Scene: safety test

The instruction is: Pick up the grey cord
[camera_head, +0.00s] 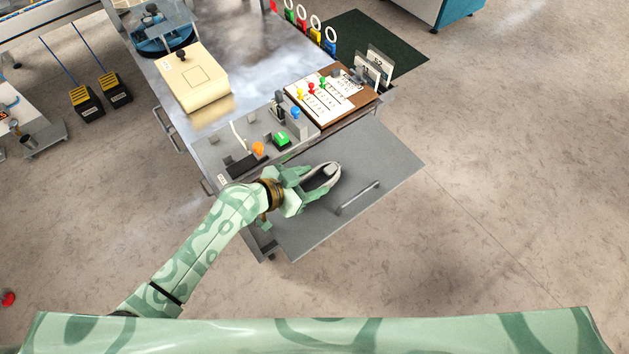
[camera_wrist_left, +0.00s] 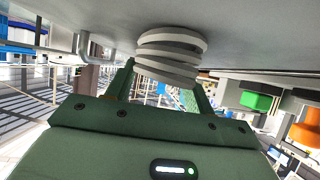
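The grey cord (camera_head: 332,170) is a pale coil on a flat grey panel (camera_head: 385,160) that sticks out from the front of the workbench. In the left wrist view the coil (camera_wrist_left: 170,52) shows as several stacked loops against the grey surface, which fills the top of that picture. My left gripper (camera_head: 312,182) is at the coil's near left side. Its two green fingers (camera_wrist_left: 163,82) are spread, one at each side of the coil. I cannot tell whether they touch it. My right gripper is not in view.
A metal handle (camera_head: 358,198) stands on the panel right of the cord. Behind are an orange knob (camera_head: 258,149), a green button (camera_head: 282,139) and a board with coloured tags (camera_head: 318,97). A cream box (camera_head: 192,80) sits on the bench. Floor to the right is clear.

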